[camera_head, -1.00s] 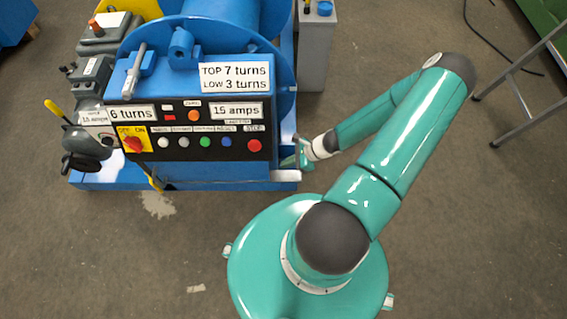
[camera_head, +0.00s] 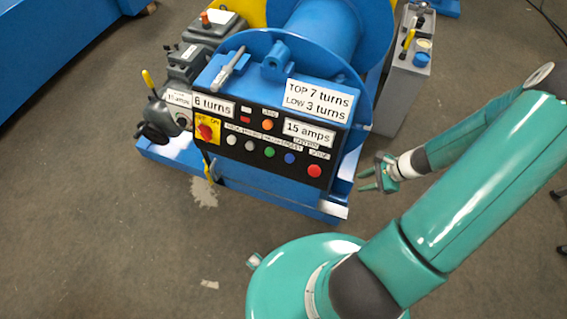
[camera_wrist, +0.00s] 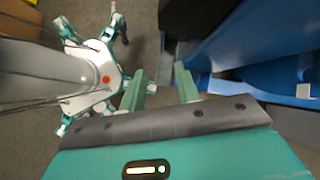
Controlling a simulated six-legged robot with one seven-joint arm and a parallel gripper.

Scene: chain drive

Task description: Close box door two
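A blue control box (camera_head: 236,76) with a black front panel (camera_head: 262,146) sits on the blue drum machine in the head view. The panel carries white labels, a row of buttons and a red-and-yellow switch. I cannot tell which part is box door two, or whether a door stands open. My gripper (camera_head: 368,180) is just right of the machine's front right corner, apart from the panel. Its fingers point left. In the wrist view my gripper (camera_wrist: 160,88) has its two fingers spread with nothing between them; a dark edge and blue machine parts show beyond and to the right.
A grey box (camera_head: 402,95) with a yellow handle and blue cap stands right of the drum (camera_head: 330,30). The blue base (camera_head: 240,180) juts out below the panel. Grey floor (camera_head: 90,210) is clear at the front left.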

